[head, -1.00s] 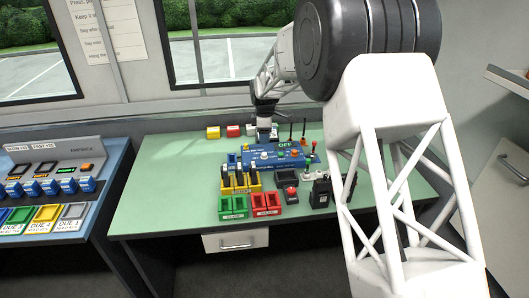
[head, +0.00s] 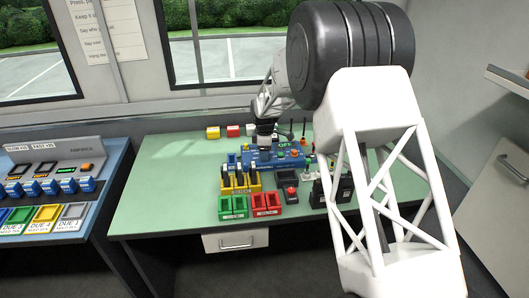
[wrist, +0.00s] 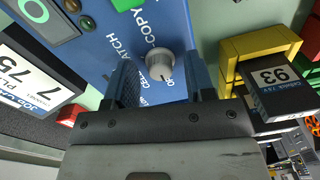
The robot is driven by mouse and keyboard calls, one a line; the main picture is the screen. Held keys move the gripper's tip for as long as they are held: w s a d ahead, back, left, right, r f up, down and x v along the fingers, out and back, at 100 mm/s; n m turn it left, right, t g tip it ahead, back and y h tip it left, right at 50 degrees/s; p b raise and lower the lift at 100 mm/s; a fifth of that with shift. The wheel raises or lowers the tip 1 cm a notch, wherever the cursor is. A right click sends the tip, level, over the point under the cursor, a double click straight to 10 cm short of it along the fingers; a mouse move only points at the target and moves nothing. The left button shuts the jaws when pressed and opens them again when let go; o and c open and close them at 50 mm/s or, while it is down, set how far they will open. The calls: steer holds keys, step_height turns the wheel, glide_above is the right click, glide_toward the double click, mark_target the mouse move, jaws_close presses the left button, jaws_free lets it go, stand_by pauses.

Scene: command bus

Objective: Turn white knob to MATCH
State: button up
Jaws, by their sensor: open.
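The white knob (wrist: 160,64) stands on the blue panel (wrist: 98,38) of a device in the wrist view. Lettering around it includes MATCH to its upper left, COPY above and CELL below left. I cannot clearly tell which label its pointer faces. My gripper (wrist: 163,74) is open, with one finger on each side of the knob and visible gaps between. In the head view my gripper (head: 266,139) is over the blue device (head: 262,163), whose small display reads OFF; the knob is hidden there behind the gripper.
A yellow holder (head: 254,188) with dark blocks stands in front of the device. Green (head: 233,207) and red (head: 266,205) trays lie nearer the front edge. Dark boxes stand to the right. Yellow, red and white blocks line the back. The table's left side is clear.

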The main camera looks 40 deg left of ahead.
jaws_close()
